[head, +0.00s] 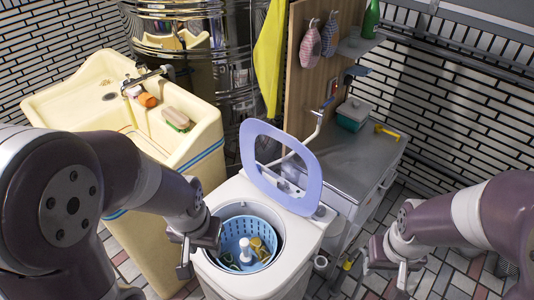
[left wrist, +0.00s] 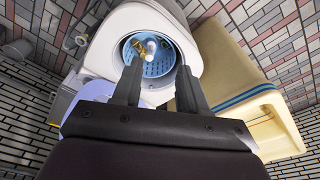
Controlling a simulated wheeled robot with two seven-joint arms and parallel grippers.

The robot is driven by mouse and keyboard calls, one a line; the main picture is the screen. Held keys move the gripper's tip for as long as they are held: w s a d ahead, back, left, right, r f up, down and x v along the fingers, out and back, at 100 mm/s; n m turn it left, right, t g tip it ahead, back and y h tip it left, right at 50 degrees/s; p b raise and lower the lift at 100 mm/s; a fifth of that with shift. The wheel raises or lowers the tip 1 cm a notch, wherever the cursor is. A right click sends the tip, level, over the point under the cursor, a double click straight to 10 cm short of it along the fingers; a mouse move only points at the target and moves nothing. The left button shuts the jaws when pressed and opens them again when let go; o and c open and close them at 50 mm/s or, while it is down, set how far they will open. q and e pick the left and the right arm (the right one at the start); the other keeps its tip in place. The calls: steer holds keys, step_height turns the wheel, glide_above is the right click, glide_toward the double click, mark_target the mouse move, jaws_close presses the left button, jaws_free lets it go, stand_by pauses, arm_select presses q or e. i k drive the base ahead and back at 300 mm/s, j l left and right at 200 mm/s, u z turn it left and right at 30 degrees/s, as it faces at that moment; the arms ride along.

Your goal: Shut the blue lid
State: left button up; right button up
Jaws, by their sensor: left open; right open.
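The blue lid (head: 308,188) is a pale blue ring with a see-through middle. It stands raised and tilted back at the rear of the white washing machine (head: 311,245). My left gripper (head: 192,258) is open and empty at the left edge of the machine's top, beside the opening. In the left wrist view its two fingers (left wrist: 157,92) are apart over the near side of the machine. My right gripper (head: 386,275) is open and empty, low to the right of the machine and apart from it.
A cream sink (head: 205,135) with a sponge stands left of the machine. A grey counter (head: 355,160) with a teal box (head: 353,115) and a yellow-handled tool (head: 386,131) stands behind right. A wooden panel with hanging mitts rises behind. Tiled floor is open at right.

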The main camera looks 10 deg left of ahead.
mark_target(307, 206)
steer(key=i+l+u, duration=0.25)
steer(key=l+u, duration=0.25)
steer(key=i+l+u, duration=0.15)
steer(key=l+u, duration=0.3)
steer(key=l, duration=0.3)
steer(key=l+u, duration=0.5)
steer(key=l, duration=0.2)
steer(key=l+u, duration=0.45)
steer(key=l, duration=0.3)
steer(key=k+l+u, duration=0.25)
steer(key=l+u, duration=0.25)
steer(key=l, duration=0.15)
